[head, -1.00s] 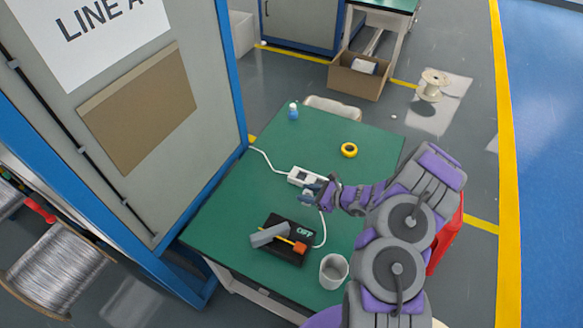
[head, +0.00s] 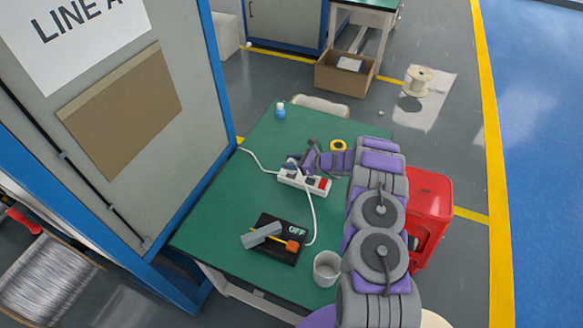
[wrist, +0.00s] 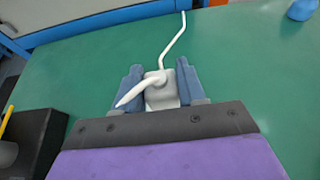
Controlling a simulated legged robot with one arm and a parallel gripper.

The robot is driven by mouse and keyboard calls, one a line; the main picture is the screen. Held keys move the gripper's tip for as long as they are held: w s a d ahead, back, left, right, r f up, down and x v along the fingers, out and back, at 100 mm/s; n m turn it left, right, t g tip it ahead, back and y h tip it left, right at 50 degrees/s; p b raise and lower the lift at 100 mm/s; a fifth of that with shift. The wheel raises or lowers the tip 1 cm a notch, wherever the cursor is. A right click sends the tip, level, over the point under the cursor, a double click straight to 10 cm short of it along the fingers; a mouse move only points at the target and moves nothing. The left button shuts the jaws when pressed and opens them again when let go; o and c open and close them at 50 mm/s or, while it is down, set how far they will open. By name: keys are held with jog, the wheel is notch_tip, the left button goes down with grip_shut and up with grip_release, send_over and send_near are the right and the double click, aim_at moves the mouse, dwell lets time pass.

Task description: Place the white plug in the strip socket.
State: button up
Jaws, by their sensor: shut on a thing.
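The white strip socket (head: 316,186) lies on the green table, with a red switch at its right end. My gripper (head: 291,166) is over the strip's left part in the head view. In the wrist view, its blue-grey fingers (wrist: 160,87) are shut on the white plug (wrist: 160,97). The plug's white cable (head: 312,222) runs down to the black switch box (head: 268,247). My fingers hide the plug's lower end and the outlets under it, so I cannot tell whether the plug is seated or just above the strip.
A grey cup (head: 327,268) stands at the front right. Yellow tape (head: 338,145) and a blue bottle (head: 281,111) are farther back. The strip's cord (head: 258,160) runs to the left edge.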

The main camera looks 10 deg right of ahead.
jog(key=shift+f, duration=1.6)
jog(key=shift+f+b, duration=0.1)
jog(key=shift+b, duration=0.2)
jog(key=o, duration=1.1)
jog(key=shift+c, duration=0.2)
